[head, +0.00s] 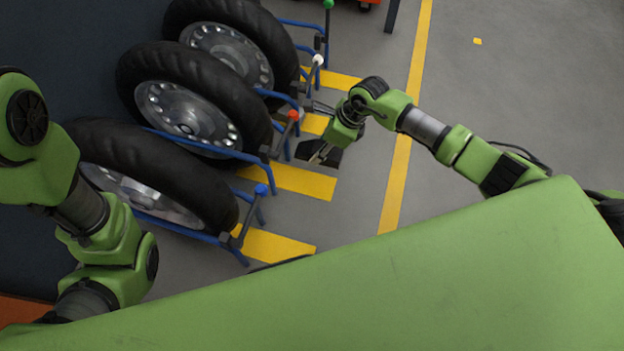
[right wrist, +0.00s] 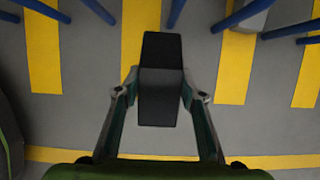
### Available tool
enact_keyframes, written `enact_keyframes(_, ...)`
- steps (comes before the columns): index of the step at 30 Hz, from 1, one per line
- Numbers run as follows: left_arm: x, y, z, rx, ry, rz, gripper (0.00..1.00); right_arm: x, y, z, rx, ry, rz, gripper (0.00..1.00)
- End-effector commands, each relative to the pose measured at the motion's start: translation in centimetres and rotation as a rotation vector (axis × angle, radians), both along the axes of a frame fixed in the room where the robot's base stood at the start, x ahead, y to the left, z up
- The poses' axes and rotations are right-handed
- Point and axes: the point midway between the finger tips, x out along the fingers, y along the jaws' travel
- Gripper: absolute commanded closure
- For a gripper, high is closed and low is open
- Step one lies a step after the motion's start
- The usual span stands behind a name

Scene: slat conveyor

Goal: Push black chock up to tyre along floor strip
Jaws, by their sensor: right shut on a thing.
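Blue rack bars (head: 200,148) with coloured ball-topped levers, red (head: 293,115), white (head: 318,60) and blue (head: 261,190), stand between tyres and open floor. Yellow strips (head: 290,180) flank the chock. A long yellow line (head: 403,150) crosses the clear floor to the right.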

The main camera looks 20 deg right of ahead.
Motion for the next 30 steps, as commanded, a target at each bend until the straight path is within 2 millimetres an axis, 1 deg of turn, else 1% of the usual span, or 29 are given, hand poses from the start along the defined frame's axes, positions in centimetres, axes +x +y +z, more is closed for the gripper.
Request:
enact_keyframes(1,-0.6,0.0,-1.1,0.0,-0.014,0.001,0.6,-0.7,0.6,-2.0,0.001,0.001,0.002,0.95)
enact_keyframes(2,-0.9,0.0,-1.3,0.001,-0.022,0.0,0.6,-1.0,0.9,-2.5,0.001,0.002,0.001,0.95)
enact_keyframes(6,-0.7,0.0,-2.5,0.001,-0.017,0.001,0.6,-2.2,1.9,-4.2,0.001,-0.001,-0.001,0.95)
enact_keyframes(14,-0.7,0.0,-3.3,0.001,-0.017,0.001,0.6,-3.1,2.7,-5.4,0.0,0.0,0.0,0.95)
enact_keyframes(16,-0.7,0.0,-4.1,0.001,-0.017,0.001,0.6,-3.5,3.2,-6.3,0.001,0.0,0.0,0.95)
enact_keyframes(22,-0.7,0.0,-6.7,0.001,-0.018,0.001,0.6,-3.4,3.0,-8.6,-0.001,-0.001,0.0,0.95)
enact_keyframes(25,-0.7,-0.1,-7.1,0.002,-0.017,0.001,0.6,-3.3,2.9,-8.9,-0.001,-0.002,-0.001,0.95)
enact_keyframes(30,-0.7,-0.1,-6.9,0.002,-0.017,0.001,0.6,-3.3,2.9,-8.6,-0.001,-0.002,-0.001,0.95)
